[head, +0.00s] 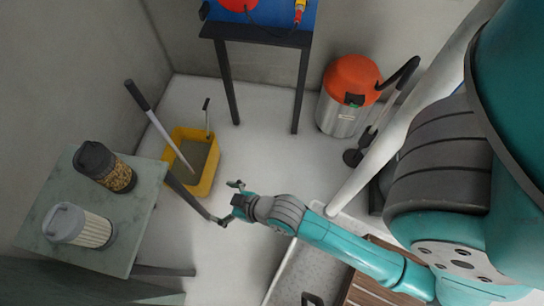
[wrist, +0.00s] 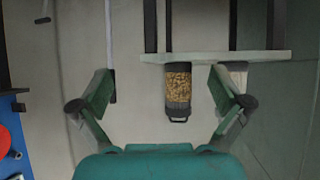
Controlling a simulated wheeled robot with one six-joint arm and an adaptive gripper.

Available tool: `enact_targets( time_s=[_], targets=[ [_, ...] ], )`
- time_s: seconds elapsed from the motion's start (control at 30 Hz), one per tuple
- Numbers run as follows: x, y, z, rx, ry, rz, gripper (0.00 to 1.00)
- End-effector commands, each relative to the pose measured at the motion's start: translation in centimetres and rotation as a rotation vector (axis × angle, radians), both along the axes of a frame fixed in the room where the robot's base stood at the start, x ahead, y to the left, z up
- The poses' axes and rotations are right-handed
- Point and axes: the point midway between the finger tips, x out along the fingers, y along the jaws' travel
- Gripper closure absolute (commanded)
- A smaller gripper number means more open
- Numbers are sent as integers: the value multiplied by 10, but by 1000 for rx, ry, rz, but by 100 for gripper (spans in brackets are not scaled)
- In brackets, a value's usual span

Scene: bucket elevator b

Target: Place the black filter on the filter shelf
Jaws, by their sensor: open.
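The black filter (head: 105,167), a cylinder with a black cap and a yellowish-brown mesh body, stands on a small grey-green shelf-like table (head: 115,238) at the left of the head view. I cannot tell whether this is the filter shelf. A white pleated filter (head: 80,225) stands beside it. My gripper (head: 229,204) is open and empty, in the air to the right of the table, apart from both filters. In the wrist view the black filter (wrist: 178,92) appears upside down between my open fingers (wrist: 161,104), farther off. The white filter is partly hidden behind the right finger.
A yellow mop bucket (head: 205,155) with a mop leaning in it stands on the floor between table and gripper. Floor is open in the middle.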

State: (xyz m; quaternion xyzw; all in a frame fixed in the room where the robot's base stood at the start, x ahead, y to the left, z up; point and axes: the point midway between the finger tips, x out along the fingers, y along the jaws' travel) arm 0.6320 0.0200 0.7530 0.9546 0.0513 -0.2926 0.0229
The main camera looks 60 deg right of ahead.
Motion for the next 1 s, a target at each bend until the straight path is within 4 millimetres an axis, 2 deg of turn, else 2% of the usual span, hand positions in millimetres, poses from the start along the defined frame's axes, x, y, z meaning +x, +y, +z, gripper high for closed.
enact_targets(
  time_s=[0.03, 0.27, 0.4, 0.6, 0.8, 1.0],
  targets=[
    [-21, -2, 1, 1, -11, -14, 0],
    [-91, -12, 28, 6, -111, -69, 0],
    [-131, -15, 53, 10, -172, -90, 0],
    [-179, -18, 97, 19, -258, -106, 0],
    [-203, -18, 126, 27, -310, -108, 0],
    [-207, -18, 134, 31, -325, -108, 0]
  ],
)
